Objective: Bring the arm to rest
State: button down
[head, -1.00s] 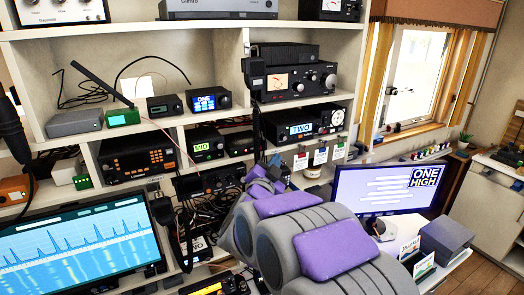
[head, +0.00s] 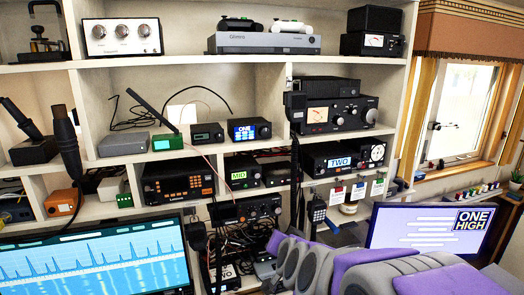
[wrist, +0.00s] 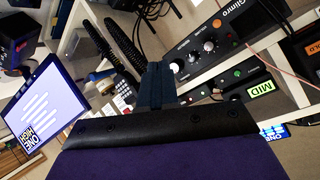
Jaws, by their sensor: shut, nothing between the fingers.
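My gripper (wrist: 156,85) shows in the wrist view as dark fingers pressed together, shut and empty. It points toward the lower cubbies, near a black radio unit with knobs (wrist: 208,46) and the unit labelled MID (wrist: 247,92). In the head view my grey and purple arm (head: 350,262) reaches in from the bottom right. Its far end is low in front of the shelves, left of the monitor reading ONE HIGH (head: 428,229). The fingertips are hard to make out there.
White cubby shelves (head: 268,57) full of radios stand ahead. A monitor with a blue waveform (head: 95,264) is at lower left. A black handheld microphone (head: 66,140) hangs at left. Cables hang around the lower cubbies. A window (head: 455,110) is at right.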

jog(key=s+d+f+n+g, duration=0.1)
jog(key=s+d+f+g, duration=0.2)
jog(key=s, duration=1)
jog(key=s+d+f+n+g+h, duration=0.1)
jog(key=s+g, duration=0.5)
jog(key=s, duration=0.7)
jog(key=s+d+f+n+g, duration=0.2)
jog(key=s+d+f+g, duration=0.2)
jog(key=s, duration=0.9)
jog(key=shift+s+d+f+n+g, duration=0.3)
jog(key=shift+s+d+g, duration=0.05)
jog(key=shift+g, duration=0.15)
jog(key=shift+w+f, duration=0.1)
